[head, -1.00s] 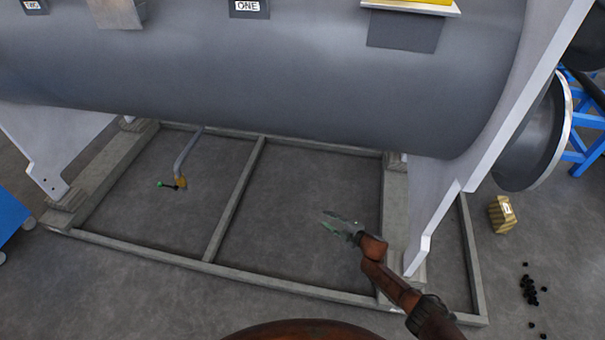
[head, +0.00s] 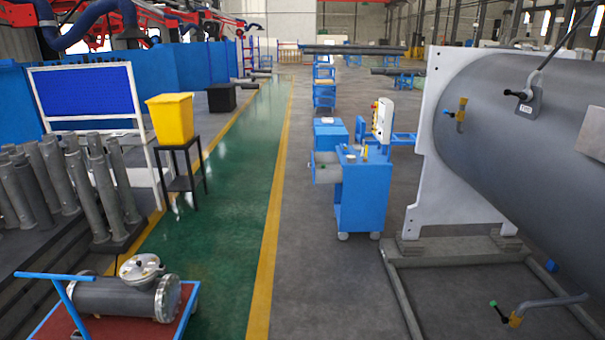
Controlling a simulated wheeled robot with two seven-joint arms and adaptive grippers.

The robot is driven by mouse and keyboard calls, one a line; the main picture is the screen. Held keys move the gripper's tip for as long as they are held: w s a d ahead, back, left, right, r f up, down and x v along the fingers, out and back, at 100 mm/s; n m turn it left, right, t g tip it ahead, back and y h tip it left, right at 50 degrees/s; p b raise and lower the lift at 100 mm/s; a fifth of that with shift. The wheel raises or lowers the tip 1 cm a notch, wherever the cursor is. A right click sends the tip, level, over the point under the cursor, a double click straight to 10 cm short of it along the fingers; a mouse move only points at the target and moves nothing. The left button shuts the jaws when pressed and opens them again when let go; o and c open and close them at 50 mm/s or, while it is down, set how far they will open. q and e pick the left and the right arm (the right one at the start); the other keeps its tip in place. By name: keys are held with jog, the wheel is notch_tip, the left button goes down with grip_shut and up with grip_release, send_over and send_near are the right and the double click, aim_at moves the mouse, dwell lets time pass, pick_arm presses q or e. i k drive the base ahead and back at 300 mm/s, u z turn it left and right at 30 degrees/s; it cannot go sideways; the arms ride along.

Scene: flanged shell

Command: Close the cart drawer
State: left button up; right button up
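A blue cart (head: 362,200) on casters stands beyond the left end of the big grey shell. A grey drawer-like box (head: 326,174) juts out from the cart's upper left side, so the drawer looks pulled out. Small items lie on the cart's top; they are too small to make out. Neither of my grippers is in the head view.
The large grey shell (head: 535,130) on its white end plate (head: 428,130) and floor frame (head: 405,300) fills the right. A flatbed trolley (head: 60,325) carries a flanged pipe at front left. Grey floor in front of the cart is clear.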

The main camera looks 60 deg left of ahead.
aim_at(333, 173)
jog(key=z, duration=1.1)
jog(key=k, duration=0.15)
jog(key=u, duration=3.25)
jog(key=i, duration=1.85)
jog(key=u, duration=0.45)
jog(key=i, duration=2.05)
jog(key=z, duration=0.45)
